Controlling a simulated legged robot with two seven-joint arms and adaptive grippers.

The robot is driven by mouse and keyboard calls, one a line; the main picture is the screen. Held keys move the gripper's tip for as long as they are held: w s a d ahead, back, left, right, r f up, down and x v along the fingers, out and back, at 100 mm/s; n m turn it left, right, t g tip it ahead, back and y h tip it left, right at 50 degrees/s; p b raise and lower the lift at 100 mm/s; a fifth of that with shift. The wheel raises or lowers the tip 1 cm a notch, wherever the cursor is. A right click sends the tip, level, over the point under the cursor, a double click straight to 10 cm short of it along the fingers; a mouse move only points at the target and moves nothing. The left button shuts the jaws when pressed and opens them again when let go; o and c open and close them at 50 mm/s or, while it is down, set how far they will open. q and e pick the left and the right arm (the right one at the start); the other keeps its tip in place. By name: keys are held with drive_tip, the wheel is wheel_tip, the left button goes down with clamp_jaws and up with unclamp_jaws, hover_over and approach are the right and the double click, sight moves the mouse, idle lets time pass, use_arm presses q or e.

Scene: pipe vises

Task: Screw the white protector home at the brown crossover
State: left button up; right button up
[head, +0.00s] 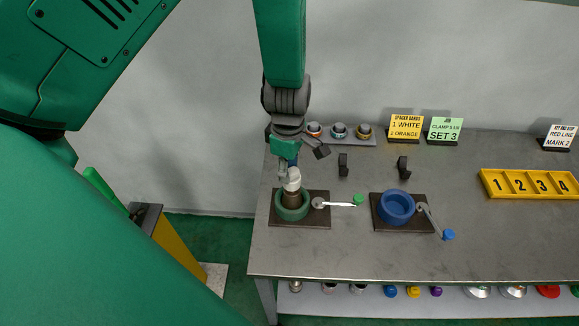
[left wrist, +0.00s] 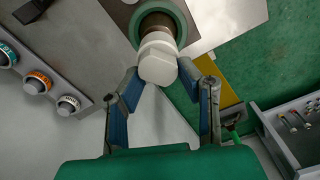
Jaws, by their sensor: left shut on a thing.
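The white protector (head: 292,181) sits upright on top of the brown crossover (head: 292,199), which stands in the green vise (head: 279,208) at the left of the bench. My left gripper (head: 291,172) comes down from above and is shut on the protector. In the left wrist view the white protector (left wrist: 157,62) lies between the two fingertips of my left gripper (left wrist: 160,72). The brown crossover (left wrist: 158,24) shows just beyond it, inside the green vise ring (left wrist: 183,18). The threads between protector and crossover are hidden. My right gripper is not in view.
A blue vise (head: 397,207) stands empty to the right. Several ringed parts (head: 339,131) stand on a rack behind. Sign cards (head: 405,127) and a yellow numbered tray (head: 530,183) are farther right. The bench front is clear.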

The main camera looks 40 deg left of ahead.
use_arm(q)
drive_tip(key=shift+f+b, duration=0.35)
drive_tip(key=shift+f, duration=0.45)
drive_tip(key=o, duration=1.2)
drive_tip(key=shift+w+r, duration=0.1)
drive_tip(key=shift+r, duration=0.35)
wheel_tip(320, 180, up, 11)
